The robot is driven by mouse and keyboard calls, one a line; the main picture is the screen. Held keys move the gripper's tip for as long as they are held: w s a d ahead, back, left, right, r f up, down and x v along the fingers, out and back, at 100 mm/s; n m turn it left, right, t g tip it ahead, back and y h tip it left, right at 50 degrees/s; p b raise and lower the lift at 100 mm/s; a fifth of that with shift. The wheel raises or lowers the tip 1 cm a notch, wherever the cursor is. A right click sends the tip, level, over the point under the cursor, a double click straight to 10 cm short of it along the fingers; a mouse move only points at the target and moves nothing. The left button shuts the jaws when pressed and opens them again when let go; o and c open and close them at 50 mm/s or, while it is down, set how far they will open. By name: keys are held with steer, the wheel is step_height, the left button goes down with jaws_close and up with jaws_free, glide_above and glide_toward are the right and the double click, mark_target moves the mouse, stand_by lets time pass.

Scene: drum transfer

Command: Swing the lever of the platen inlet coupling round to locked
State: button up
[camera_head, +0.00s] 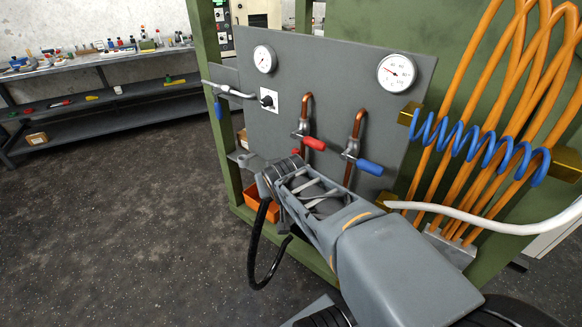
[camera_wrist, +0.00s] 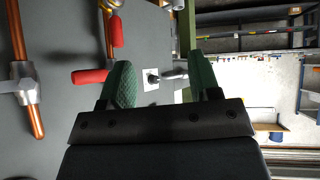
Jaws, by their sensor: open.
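On the grey panel (camera_head: 340,75), a valve with a red handle (camera_head: 314,144) and one with a blue handle (camera_head: 369,167) sit on copper pipes. Left of them is a black knob on a white plate (camera_head: 268,100). A pale grey lever-like part (camera_head: 230,90) lies at the panel's left edge. Which part is the platen inlet coupling, I cannot tell. My gripper (camera_wrist: 160,76) is open and empty in the wrist view, its green fingers apart. The knob plate (camera_wrist: 151,88) and a grey part show beyond, between the fingers. The red handle also shows (camera_wrist: 89,77). My arm hides the gripper in the head view.
Two gauges (camera_head: 397,73) are above the valves. A blue coiled hose (camera_head: 470,140), a white hose (camera_head: 480,216) and orange hoses fill the right. A green post (camera_head: 214,110) borders the panel. An orange bin (camera_head: 262,203) is low down. The floor at left is clear.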

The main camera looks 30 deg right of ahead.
mark_target(295, 152)
steer(key=w+d+f+m+t+h+b, duration=0.1)
steer(key=w+d+f+t+h+b, duration=0.1)
steer(key=d+f+t+b, duration=0.4)
steer(key=w+d+f+t+h+b, duration=0.1)
steer(key=w+d+f+t+b, duration=0.15)
steer(key=d+b, duration=0.55)
steer(key=b+x, duration=0.1)
steer(key=x, duration=0.3)
steer(key=b+x, duration=0.1)
steer(key=x, duration=0.4)
steer(key=f+b+x, duration=0.1)
steer(key=x, duration=0.3)
steer(key=shift+w+a, duration=0.15)
steer(key=shift+w, duration=0.2)
jaws_close()
steer(key=shift+r, duration=0.1)
